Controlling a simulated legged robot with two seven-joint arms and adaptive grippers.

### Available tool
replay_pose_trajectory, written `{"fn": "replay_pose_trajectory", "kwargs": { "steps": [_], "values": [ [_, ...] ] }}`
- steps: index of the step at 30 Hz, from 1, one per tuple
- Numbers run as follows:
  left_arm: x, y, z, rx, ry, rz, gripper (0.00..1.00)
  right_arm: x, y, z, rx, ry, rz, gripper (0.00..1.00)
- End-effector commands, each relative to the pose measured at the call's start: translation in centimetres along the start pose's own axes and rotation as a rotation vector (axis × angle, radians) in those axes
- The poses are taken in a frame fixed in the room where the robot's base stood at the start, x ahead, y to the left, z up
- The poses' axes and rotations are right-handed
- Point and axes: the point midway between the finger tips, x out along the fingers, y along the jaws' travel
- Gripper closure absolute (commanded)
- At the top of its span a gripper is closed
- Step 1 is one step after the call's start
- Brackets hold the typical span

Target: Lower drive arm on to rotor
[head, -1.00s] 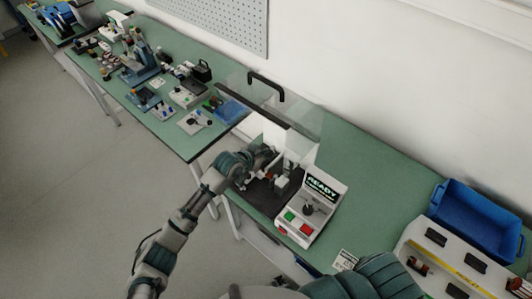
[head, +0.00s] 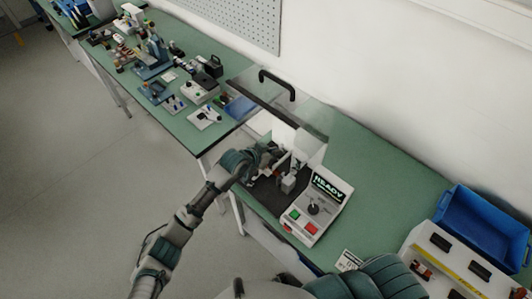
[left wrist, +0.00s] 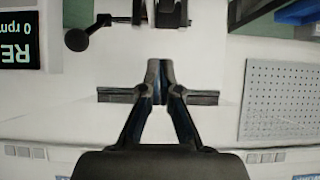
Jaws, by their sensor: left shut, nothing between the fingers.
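The test stand (head: 322,207) is a white console with a display reading READY, green and red buttons and a dark knob. Behind it, a white upright with a pale arm-like part, which looks like the drive arm (head: 300,152), stands over a small grey block (head: 290,183) on a dark base. I cannot make out the rotor clearly. My left gripper (head: 268,149) is beside the upright, on its left. In the left wrist view my left gripper (left wrist: 159,72) is shut and empty, with dark stand parts (left wrist: 172,12) beyond the tips. My right gripper is out of view.
A clear cover with a black handle (head: 278,82) is raised above the stand. A blue bin (head: 472,225) and a white-and-yellow box (head: 450,262) stand at the right. Tools and small devices crowd the far left bench. Green bench top (head: 365,165) behind the console is clear.

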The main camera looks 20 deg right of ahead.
Motion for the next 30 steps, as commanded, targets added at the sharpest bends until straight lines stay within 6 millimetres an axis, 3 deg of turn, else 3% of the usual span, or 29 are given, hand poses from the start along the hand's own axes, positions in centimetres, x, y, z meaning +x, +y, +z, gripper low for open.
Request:
{"fn": "replay_pose_trajectory", "kwargs": {
  "steps": [9,15,21,30],
  "values": [
    [-6.8,-0.2,0.1,0.001,0.002,-0.002,1.0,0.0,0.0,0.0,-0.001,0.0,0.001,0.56],
    [-10.0,-0.1,0.1,-0.001,0.0,-0.001,1.0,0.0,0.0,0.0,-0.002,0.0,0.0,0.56],
    [-11.0,-0.1,0.1,-0.001,-0.001,-0.001,1.0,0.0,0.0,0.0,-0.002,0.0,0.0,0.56],
    [-11.0,-0.1,0.1,-0.001,-0.002,-0.001,1.0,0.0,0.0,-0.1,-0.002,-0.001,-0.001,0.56]
  ]
}}
